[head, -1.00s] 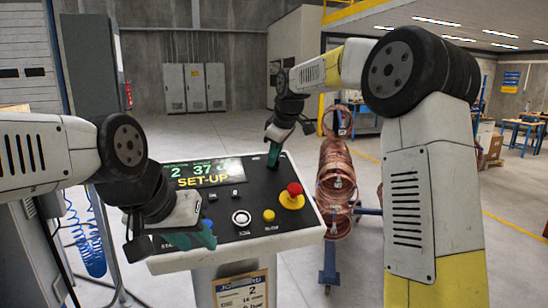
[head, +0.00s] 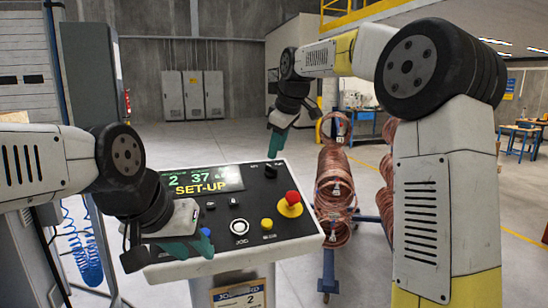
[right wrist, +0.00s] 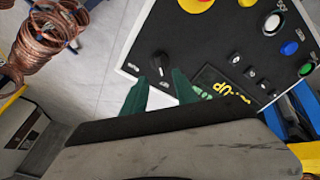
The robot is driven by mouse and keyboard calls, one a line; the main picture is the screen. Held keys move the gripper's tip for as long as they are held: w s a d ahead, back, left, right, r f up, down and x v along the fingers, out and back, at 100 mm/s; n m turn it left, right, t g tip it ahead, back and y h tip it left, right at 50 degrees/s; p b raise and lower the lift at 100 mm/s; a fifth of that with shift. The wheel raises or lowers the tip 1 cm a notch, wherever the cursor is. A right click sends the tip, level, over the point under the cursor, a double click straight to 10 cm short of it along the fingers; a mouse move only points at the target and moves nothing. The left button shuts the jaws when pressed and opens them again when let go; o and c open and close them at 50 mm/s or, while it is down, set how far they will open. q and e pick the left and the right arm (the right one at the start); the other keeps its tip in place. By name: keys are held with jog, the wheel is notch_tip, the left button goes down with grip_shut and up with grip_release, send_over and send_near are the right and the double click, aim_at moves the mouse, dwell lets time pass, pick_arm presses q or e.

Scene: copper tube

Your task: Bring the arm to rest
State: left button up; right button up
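The control panel (head: 215,235) has a dark face and a display (head: 200,178) reading "SET-UP". My right gripper (head: 278,148) hangs above the panel's far right corner, pointing down. In the right wrist view its two green fingers (right wrist: 160,92) are apart with nothing between them. The black selector knob (head: 271,171) stands just beyond the fingertips, clear of them; it also shows in the right wrist view (right wrist: 160,63). My left gripper (head: 192,246) is low over the panel's near left corner, by the blue button (head: 205,232). Its finger gap is not clear, nor whether it touches the panel.
A red emergency stop (head: 292,198) on a yellow base and a yellow button (head: 267,224) are on the panel's right side. Copper tube coils (head: 335,180) stand on a rack to the right. Grey cabinets (head: 193,95) are far back. Open floor lies behind the panel.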

jog(key=shift+s+r, duration=0.15)
jog(key=shift+r, duration=0.15)
jog(key=shift+d, duration=0.1)
